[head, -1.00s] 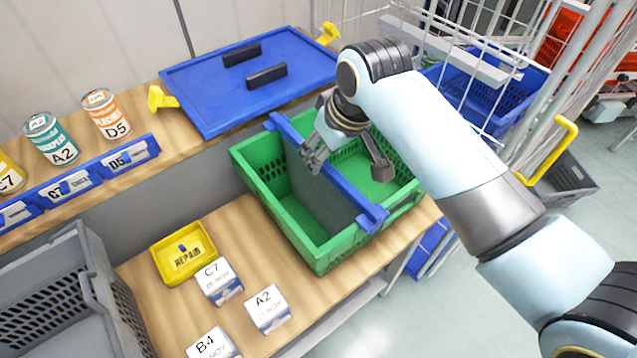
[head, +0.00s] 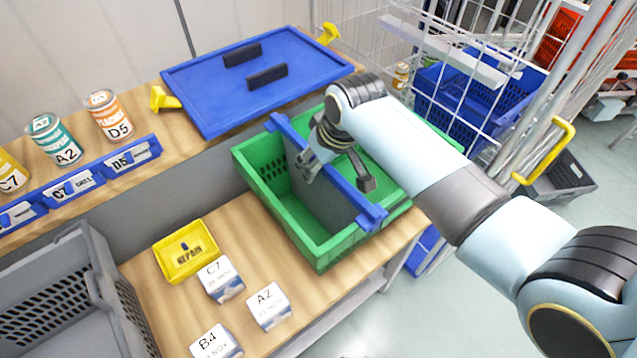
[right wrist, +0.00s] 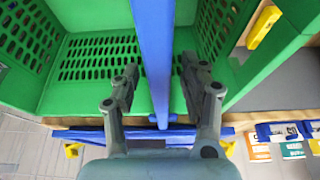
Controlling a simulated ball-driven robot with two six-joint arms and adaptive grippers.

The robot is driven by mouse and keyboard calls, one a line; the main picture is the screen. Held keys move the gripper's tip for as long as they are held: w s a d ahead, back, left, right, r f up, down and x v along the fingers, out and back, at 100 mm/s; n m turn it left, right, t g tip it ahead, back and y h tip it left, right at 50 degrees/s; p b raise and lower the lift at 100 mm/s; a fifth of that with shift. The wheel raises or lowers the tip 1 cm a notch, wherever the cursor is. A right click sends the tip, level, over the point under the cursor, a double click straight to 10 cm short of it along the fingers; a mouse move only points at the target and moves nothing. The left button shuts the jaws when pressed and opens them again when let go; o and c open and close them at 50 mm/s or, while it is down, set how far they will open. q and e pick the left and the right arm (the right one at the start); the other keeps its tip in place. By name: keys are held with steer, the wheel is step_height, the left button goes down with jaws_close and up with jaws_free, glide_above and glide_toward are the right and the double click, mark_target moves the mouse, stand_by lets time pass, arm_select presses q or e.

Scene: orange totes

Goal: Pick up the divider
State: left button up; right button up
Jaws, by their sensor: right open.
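The divider (head: 333,199) is a grey panel with a blue top bar. It stands across the green tote (head: 318,254), with the bar's ends over the tote's rims. My right gripper (head: 310,169) is at the bar, near its middle. In the right wrist view the blue bar of the divider (right wrist: 153,45) runs between the two open fingers of my right gripper (right wrist: 153,88), with a gap visible on each side. The lower part of the divider is hidden inside the tote. My left gripper is out of view.
A blue lid (head: 215,92) with black handles lies behind the tote. A yellow tray (head: 186,250), several white labelled boxes (head: 268,306) and a grey crate (head: 95,270) are to the left. Cans (head: 107,115) stand on the shelf. A wire cage (head: 380,35) is at the back right.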

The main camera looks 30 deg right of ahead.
steer(key=shift+f, duration=0.2)
stand_by(0.4)
jaws_close()
stand_by(0.3)
